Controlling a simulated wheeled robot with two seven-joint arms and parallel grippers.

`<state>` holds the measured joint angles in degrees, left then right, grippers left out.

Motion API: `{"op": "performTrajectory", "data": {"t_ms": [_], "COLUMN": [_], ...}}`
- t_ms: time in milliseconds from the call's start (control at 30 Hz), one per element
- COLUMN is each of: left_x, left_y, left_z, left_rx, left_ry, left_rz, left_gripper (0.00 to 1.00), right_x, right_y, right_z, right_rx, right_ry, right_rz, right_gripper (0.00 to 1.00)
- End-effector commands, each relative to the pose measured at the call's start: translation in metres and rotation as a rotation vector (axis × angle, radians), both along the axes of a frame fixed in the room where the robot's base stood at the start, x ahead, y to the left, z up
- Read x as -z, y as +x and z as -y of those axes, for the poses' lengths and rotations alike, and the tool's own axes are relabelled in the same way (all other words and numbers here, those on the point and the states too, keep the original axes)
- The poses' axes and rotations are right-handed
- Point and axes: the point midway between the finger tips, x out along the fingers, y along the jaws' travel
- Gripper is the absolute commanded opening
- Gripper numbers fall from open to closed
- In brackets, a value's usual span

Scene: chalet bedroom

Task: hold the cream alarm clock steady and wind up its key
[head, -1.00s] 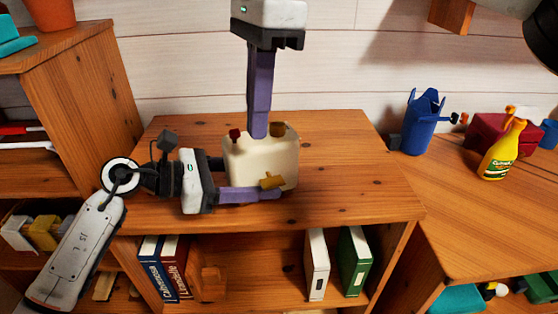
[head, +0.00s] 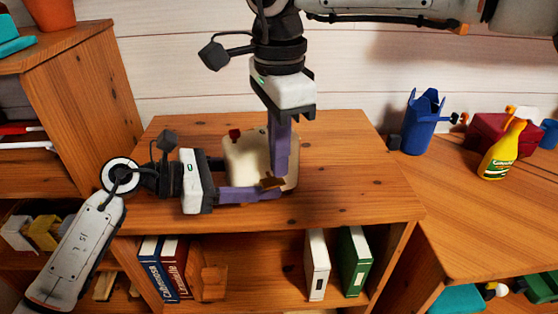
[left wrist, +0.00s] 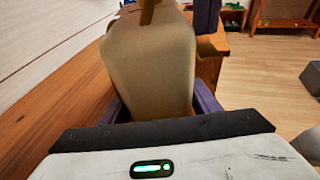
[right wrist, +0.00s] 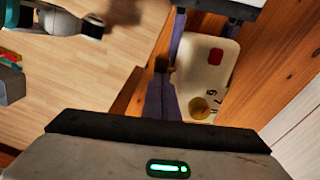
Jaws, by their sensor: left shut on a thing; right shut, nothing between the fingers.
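The cream alarm clock (head: 240,158) stands on the wooden shelf top, with a red button on top. My left gripper (head: 268,187) is shut around its body from the left, one purple finger across the near side. The clock body fills the space between those fingers in the left wrist view (left wrist: 150,65). The brass key (head: 272,183) sticks out of the near side, partly hidden by purple fingers. My right gripper (head: 280,174) points down with fingers shut and empty, its tips right by the key. I cannot tell whether they touch it. The right wrist view shows the key (right wrist: 163,65) beyond the fingertips.
The wooden shelf top (head: 350,190) is clear right of the clock. Books stand below it, including a green one (head: 354,262). On the right-hand desk are a blue cup (head: 419,125), a yellow spray bottle (head: 502,150) and a red box (head: 487,135). A plank wall is behind.

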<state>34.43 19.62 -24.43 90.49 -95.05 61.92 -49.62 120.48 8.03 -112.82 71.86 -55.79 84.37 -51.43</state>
Motion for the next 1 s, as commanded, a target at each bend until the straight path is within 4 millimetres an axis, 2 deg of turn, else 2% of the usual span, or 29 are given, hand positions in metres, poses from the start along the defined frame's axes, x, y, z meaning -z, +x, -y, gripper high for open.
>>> {"op": "performTrajectory", "data": {"t_ms": [200, 1000], "left_x": [0.0005, 0.0007], "left_y": [-0.0001, -0.0002], "left_z": [0.0001, 0.0002], "left_rx": [0.0, 0.001], "left_ry": [0.001, 0.001], "left_rz": [-0.001, -0.001], "left_gripper": [0.44, 0.44], "right_x": [0.012, 0.0135], "right_y": [-0.0002, 0.0004], "right_z": [-0.0002, 0.0022], "right_rx": [0.0, 0.0], "right_ry": [0.001, 0.073], "right_rz": [-0.001, -0.026], "right_gripper": [0.0, 0.0]}}
